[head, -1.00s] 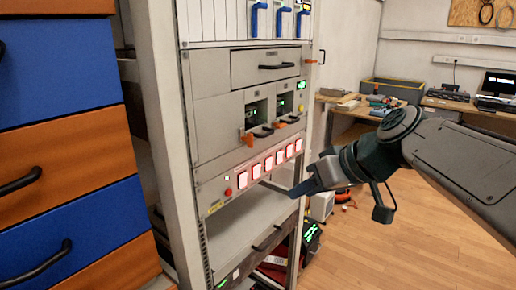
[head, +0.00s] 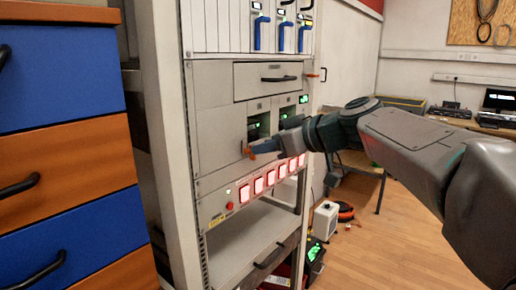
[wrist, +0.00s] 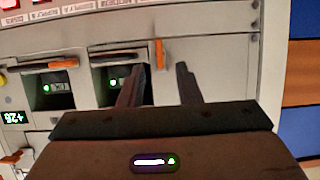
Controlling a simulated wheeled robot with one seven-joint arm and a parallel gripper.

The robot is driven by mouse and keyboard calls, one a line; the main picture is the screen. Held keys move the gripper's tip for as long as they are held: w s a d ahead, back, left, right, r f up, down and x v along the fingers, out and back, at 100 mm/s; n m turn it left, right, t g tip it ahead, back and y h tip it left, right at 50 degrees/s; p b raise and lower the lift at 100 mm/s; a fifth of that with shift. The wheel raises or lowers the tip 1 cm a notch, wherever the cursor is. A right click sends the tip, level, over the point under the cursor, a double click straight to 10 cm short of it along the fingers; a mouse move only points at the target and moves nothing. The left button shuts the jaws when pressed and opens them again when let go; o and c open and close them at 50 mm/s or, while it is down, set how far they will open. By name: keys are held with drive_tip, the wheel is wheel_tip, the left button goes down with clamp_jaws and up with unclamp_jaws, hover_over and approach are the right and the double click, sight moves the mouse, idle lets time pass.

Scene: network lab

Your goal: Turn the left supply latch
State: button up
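The left supply latch is a small orange lever (head: 248,152) at the lower left of the left supply unit. It also shows upright in the inverted wrist view (wrist: 159,53). My gripper (head: 256,150) is at the front of the left supply, its tips by the latch. In the wrist view my gripper (wrist: 161,68) is open, and the latch appears between and just beyond the two fingertips. I cannot tell whether a finger touches it. The right supply's orange latch (wrist: 62,65) lies flat. My gripper and wrist hide part of both supplies in the head view.
A row of lit red-and-white switches (head: 271,178) runs below the supplies. A drawer with a black handle (head: 278,78) is above, and blue-handled modules (head: 262,32) are higher. A blue and orange drawer cabinet (head: 60,150) stands left. The floor at right is mostly clear.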

sight(249, 150)
drive_tip(key=x, duration=0.3)
drive_tip(key=shift+w+a+f, duration=0.1)
clamp_jaws()
idle(0.4)
drive_tip(key=shift+w+d+f+m+g+y+b, duration=0.2)
drive_tip(key=shift+m+g+y+b, duration=0.3)
drive_tip(key=shift+m+y, duration=1.2)
drive_tip(key=shift+w+d+f+m+g+y+b, duration=0.2)
drive_tip(key=shift+f+m+g+y+b, duration=0.3)
drive_tip(key=shift+m, duration=2.25)
drive_tip(key=shift+w+d+f+m+g+y+b, duration=0.2)
drive_tip(key=shift+m+g+y, duration=0.7)
drive_tip(key=shift+m, duration=1.35)
drive_tip(key=shift+a+r, duration=0.15)
